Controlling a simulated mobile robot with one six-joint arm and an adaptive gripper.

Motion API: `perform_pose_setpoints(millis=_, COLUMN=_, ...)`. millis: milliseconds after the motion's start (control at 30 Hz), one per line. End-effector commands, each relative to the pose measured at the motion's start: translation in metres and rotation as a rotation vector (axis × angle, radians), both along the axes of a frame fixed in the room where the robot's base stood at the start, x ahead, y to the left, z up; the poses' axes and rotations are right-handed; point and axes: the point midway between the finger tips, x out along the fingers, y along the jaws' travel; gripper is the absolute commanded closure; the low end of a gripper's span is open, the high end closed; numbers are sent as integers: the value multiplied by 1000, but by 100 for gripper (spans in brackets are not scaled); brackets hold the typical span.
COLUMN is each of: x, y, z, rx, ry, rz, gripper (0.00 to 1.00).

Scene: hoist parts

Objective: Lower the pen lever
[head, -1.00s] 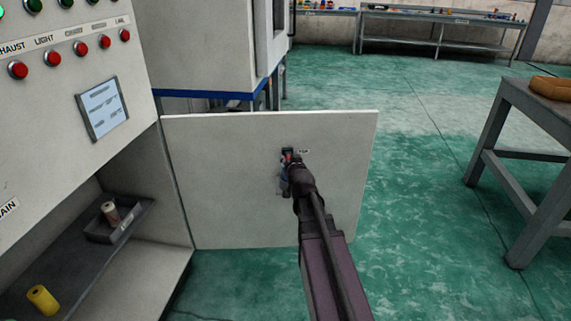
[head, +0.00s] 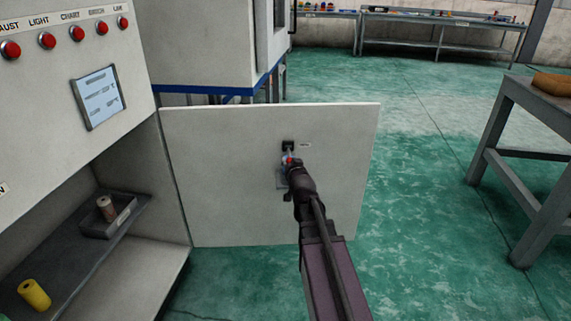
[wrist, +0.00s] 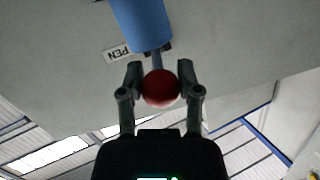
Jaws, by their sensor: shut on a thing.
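The pen lever has a red ball knob (wrist: 160,88) on a thin grey stem. In the wrist view the knob sits between the two fingertips of my gripper (wrist: 160,80), which is shut on it. A label reading PEN (wrist: 118,54) is on the panel beside the stem. In the head view my gripper (head: 290,167) is at the middle of the white panel (head: 225,180), with the red knob (head: 289,160) at its tip. A dark mount (head: 288,145) shows just above the knob. My gripper and arm partly hide the lever.
A blue cylinder (wrist: 142,22) is close to the stem in the wrist view. The control cabinet with red buttons (head: 77,33) stands left, with a shelf holding a yellow spool (head: 34,293). A grey table (head: 535,110) stands right. The green floor between is clear.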

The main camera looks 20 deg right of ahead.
Motion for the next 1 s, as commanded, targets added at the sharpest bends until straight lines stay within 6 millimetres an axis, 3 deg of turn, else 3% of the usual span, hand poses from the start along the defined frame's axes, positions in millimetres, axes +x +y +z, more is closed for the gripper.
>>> perform_pose_setpoints(millis=200, x=-3, y=-3, z=0, rx=-2, ry=1, rz=-5, gripper=100)
perform_pose_setpoints(millis=233, x=-3, y=-3, z=0, rx=-2, ry=1, rz=-5, gripper=47)
perform_pose_setpoints(millis=300, x=-3, y=-3, z=0, rx=-2, ry=1, rz=-5, gripper=26)
perform_pose_setpoints(millis=333, x=-2, y=-3, z=0, rx=-2, ry=0, rz=-4, gripper=20)
perform_pose_setpoints(millis=1000, x=-1, y=0, z=4, rx=-1, ry=0, rz=-1, gripper=20)
